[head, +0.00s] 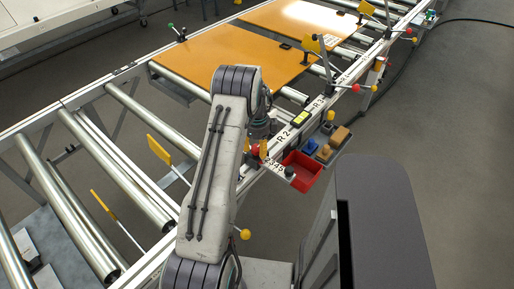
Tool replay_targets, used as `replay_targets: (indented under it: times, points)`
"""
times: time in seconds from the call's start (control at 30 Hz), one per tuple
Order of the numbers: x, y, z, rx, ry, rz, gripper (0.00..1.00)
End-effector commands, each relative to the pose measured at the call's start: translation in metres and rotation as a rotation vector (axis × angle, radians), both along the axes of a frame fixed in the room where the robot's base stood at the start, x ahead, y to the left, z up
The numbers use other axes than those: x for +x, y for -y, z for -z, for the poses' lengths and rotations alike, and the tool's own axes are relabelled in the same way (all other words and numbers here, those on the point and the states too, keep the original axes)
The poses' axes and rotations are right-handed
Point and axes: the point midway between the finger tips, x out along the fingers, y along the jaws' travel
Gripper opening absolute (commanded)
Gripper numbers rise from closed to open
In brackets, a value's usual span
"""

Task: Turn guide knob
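Several coloured ball knobs sit along the conveyor, and I cannot tell which is the guide knob. A yellow ball knob (245,234) is at the near rail, right of my arm's lower part. A black knob (290,171) stands on a small plate near the red bin. My gripper (262,145) points down at the near rail, close to small red and yellow parts. Its fingers are small and partly hidden, so opening and contact are unclear.
The roller conveyor (95,215) runs from lower left to upper right and carries orange panels (225,60). A red bin (303,170) and small blue and tan blocks (340,137) sit outside the near rail. Yellow flags (158,150) stick up between rollers.

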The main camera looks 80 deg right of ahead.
Motion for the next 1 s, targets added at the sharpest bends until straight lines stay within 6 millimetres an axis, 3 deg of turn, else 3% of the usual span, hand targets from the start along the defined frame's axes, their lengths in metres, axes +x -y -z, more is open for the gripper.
replay_targets:
  times: [0.43,0.77,1.0]
  points:
    - [-0.0004,-0.0001,0.0,0.0,0.0,0.001,0.06]
    - [-0.0006,-0.0001,0.0023,0.0,0.0,-0.058,0.06]
    - [-0.0008,-0.0001,0.0043,0.001,0.0,-0.228,0.06]
